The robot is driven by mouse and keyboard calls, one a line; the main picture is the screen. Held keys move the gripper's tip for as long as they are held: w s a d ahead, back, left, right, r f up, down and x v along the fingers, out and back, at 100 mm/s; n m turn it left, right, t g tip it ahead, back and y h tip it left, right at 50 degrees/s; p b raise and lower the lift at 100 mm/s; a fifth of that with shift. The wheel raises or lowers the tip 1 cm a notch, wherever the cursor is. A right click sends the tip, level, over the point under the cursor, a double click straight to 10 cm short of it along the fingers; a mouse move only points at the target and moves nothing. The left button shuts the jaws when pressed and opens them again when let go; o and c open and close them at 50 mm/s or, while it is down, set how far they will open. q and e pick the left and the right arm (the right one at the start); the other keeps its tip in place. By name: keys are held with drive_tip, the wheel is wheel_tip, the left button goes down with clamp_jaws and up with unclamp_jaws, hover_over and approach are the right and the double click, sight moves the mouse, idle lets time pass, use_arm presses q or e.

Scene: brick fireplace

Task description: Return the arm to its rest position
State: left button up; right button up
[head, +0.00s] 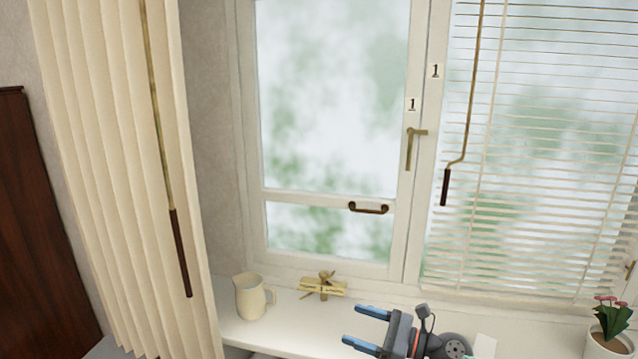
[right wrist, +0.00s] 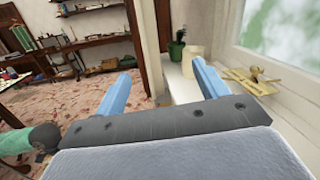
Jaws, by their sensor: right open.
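My right gripper (head: 366,328) is in the lower middle of the head view, in front of the white window sill. Its two blue fingers point left and stand apart, with nothing between them. It also shows in the right wrist view (right wrist: 162,85), open and empty, with a room and the sill beyond it. My right arm's lower links run out of the bottom of the head view. My left gripper is not in either view.
A potted flower (head: 610,328) stands at the far right. The window (head: 330,100) is behind; a pleated curtain (head: 110,150) hangs left.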

drive_tip(key=s+d+f+n+t+h, duration=0.5)
drive_tip(key=n+h, duration=0.4)
drive_tip(key=n, duration=0.8)
drive_tip(key=s+d+f+n+t+h, duration=0.3)
drive_tip(key=d+f+n+h, duration=0.5)
drive_tip(key=n, duration=0.9)
drive_tip(key=s+f+m+g, duration=0.6)
drive_tip(key=s, duration=0.6)
drive_tip(key=s+f+m+g, duration=0.5)
drive_tip(key=s+f+g, duration=0.1)
drive_tip(key=s, duration=0.6)
drive_tip(key=a+f, duration=0.3)
drive_tip(key=f, duration=0.5)
drive_tip(key=s+a+f+g, duration=0.1)
drive_tip(key=a+f, duration=0.2)
drive_tip(key=f, duration=0.5)
drive_tip(key=shift+s+a+f+g+y, duration=0.25)
drive_tip(key=shift+f+g+y, duration=0.05)
drive_tip(key=shift+f, duration=0.1)
